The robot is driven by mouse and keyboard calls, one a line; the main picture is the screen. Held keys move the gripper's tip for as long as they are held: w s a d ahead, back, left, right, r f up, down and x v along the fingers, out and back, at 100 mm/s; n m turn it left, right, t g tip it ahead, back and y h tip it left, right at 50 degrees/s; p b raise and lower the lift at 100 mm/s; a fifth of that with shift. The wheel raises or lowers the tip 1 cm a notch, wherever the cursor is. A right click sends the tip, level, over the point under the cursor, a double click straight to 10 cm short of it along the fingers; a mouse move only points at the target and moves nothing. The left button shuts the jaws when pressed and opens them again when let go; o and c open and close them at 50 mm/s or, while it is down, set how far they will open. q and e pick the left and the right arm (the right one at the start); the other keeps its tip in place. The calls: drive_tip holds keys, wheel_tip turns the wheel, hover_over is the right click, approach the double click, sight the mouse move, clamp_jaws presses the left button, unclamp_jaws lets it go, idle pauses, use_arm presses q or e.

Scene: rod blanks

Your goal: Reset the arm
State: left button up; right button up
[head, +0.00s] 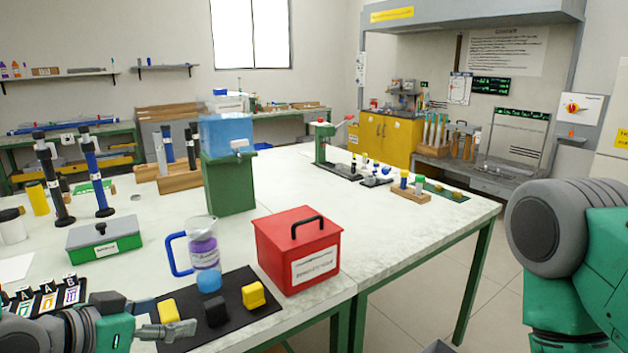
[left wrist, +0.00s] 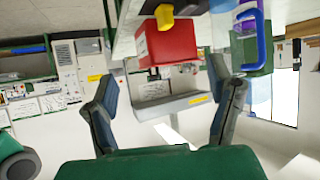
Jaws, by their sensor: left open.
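My left gripper (head: 166,330) is at the bottom left of the head view, in front of the dark mat (head: 238,324). In the left wrist view its two fingers (left wrist: 165,112) stand wide apart with nothing between them. A yellow block (head: 168,311) shows just behind the fingers in the head view; I cannot tell whether they touch. My right arm (head: 585,255) fills the right side of the head view, bent, and its gripper is out of view.
A green box (head: 104,240) stands left. The table's middle is clear.

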use_arm(q)
drive_tip(key=s+a+f+n+g+y, duration=0.1)
drive_tip(key=s+f+g+y, duration=0.15)
drive_tip(key=s+f, duration=0.45)
drive_tip(key=s+a+f+n+g+y, duration=0.1)
drive_tip(key=s+a+f+n+g, duration=0.15)
drive_tip(key=f, duration=0.85)
drive_tip(key=s+a+f+g+y, duration=0.1)
drive_tip(key=s+f+g, duration=0.1)
drive_tip(key=s+f, duration=0.3)
drive_tip(key=s+a+f+n+g+y, duration=0.1)
drive_tip(key=s+f, duration=0.4)
drive_tip(key=s, duration=0.6)
drive_tip(key=shift+a+f+g, duration=0.25)
drive_tip(key=shift+a+g, duration=0.05)
drive_tip(key=shift+g, duration=0.6)
drive_tip(key=shift+s+d+r, duration=0.1)
drive_tip(key=shift+d, duration=0.2)
drive_tip(key=shift+a, duration=0.2)
